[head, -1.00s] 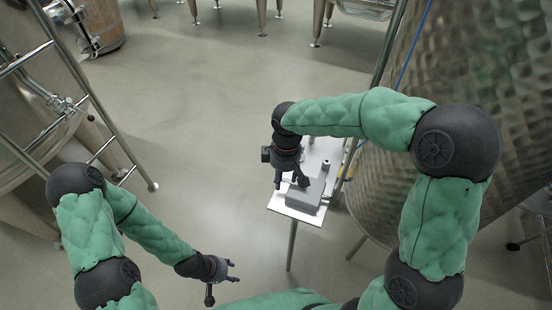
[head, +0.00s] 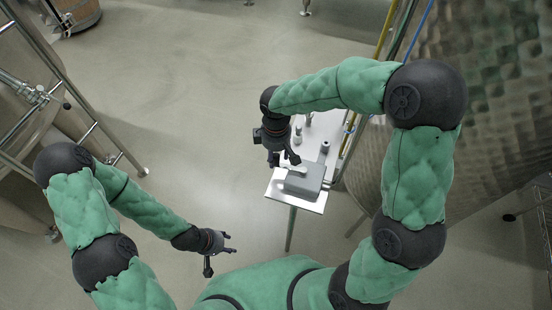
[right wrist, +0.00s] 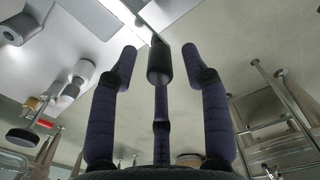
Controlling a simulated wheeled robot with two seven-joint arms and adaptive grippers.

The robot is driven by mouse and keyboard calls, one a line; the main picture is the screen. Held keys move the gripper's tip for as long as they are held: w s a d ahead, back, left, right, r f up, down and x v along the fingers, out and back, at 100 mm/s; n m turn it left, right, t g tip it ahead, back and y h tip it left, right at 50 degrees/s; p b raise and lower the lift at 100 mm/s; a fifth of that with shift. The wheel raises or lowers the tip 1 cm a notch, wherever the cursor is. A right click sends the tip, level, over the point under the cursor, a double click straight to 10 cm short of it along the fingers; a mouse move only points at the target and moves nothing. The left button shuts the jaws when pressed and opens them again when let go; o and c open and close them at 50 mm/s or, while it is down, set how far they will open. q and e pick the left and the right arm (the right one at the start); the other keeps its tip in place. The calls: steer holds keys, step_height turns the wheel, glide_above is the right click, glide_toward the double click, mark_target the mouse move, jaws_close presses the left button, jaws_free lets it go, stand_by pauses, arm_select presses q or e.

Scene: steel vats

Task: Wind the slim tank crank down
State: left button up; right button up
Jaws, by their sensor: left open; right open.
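A grey box (head: 306,180) sits on the near end of a narrow white table (head: 313,204). A pale bar, which looks like the crank (head: 294,170), shows at its left side, partly hidden by my right gripper. My right gripper (head: 283,161) is open and points down just above and beside the box's far left part. I cannot tell whether it touches the crank. In the right wrist view, the spread fingers of my right gripper (right wrist: 145,65) show nothing clearly held between them. My left gripper (head: 222,262) is open and empty over the floor, low and left of the table.
Small grey posts (head: 324,147) stand on the table beyond the box. A large dimpled steel vat (head: 492,120) rises close on the right. A steel ladder frame (head: 108,140) stands on the left. The floor between (head: 190,110) is clear.

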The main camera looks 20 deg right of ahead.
steer(key=shift+f, duration=0.85)
jaws_close()
steer(key=s+d+n+p, duration=0.4)
steer(key=s+n+p, duration=0.8)
steer(key=n, duration=0.6)
steer(key=shift+s+n+p, duration=0.3)
steer(key=shift+n+p, duration=0.1)
steer(key=shift+p, duration=0.15)
